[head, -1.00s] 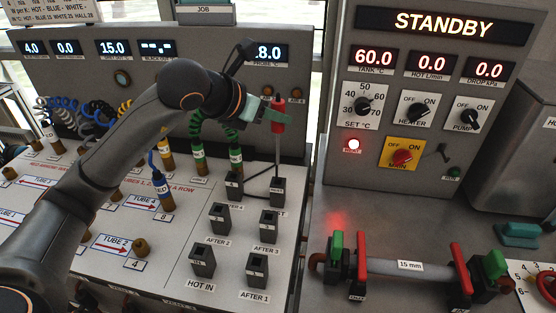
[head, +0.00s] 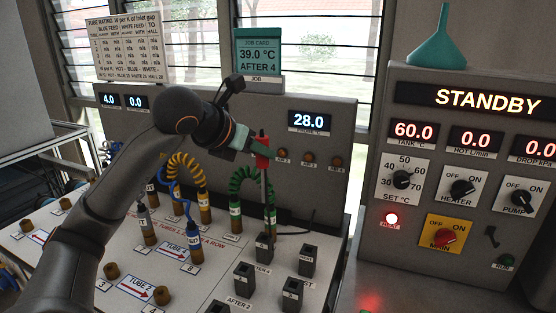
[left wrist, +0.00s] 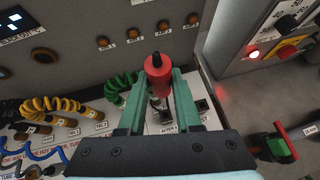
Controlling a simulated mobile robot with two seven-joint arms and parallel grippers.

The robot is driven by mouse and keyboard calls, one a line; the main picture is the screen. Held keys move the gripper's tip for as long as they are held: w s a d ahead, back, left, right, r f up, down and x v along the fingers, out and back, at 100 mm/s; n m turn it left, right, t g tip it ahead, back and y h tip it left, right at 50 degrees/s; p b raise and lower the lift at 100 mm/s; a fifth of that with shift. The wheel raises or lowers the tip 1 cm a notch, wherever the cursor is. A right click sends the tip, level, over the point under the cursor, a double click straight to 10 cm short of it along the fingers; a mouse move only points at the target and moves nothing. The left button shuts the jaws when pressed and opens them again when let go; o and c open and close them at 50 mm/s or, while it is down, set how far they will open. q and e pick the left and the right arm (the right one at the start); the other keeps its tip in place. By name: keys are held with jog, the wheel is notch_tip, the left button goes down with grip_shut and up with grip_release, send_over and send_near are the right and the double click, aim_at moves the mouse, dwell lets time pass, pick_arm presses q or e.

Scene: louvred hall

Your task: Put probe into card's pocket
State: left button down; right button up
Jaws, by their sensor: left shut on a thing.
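My left gripper (head: 258,152) is shut on the red handle of the probe (head: 262,160). The probe is upright, its thin metal stem pointing down toward the black AFTER 4 pocket (head: 264,248). The stem's lower end appears in line with that pocket's top; I cannot tell whether it has entered. In the left wrist view the red handle (left wrist: 158,75) sits between the green fingers and hides most of the stem; the AFTER 4 label lies below. The teal job card (head: 258,55) reads 39.0 °C, AFTER 4. My right gripper is not in view.
Other black pockets stand close by: REST (head: 307,260), AFTER 2 (head: 244,278) and AFTER 3 (head: 292,293). The green coiled hose (head: 240,180) rises just left of the probe. The probe display (head: 309,121) reads 28.0. The STANDBY panel (head: 470,170) is at right.

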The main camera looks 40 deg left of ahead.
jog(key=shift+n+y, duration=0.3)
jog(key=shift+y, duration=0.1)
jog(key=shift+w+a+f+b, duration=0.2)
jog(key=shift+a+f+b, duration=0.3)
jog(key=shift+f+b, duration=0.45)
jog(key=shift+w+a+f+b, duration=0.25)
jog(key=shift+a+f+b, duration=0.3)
jog(key=shift+b, duration=0.7)
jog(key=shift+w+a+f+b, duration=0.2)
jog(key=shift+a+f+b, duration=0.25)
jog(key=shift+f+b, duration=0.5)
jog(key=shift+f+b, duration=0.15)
jog(key=shift+b, duration=0.3)
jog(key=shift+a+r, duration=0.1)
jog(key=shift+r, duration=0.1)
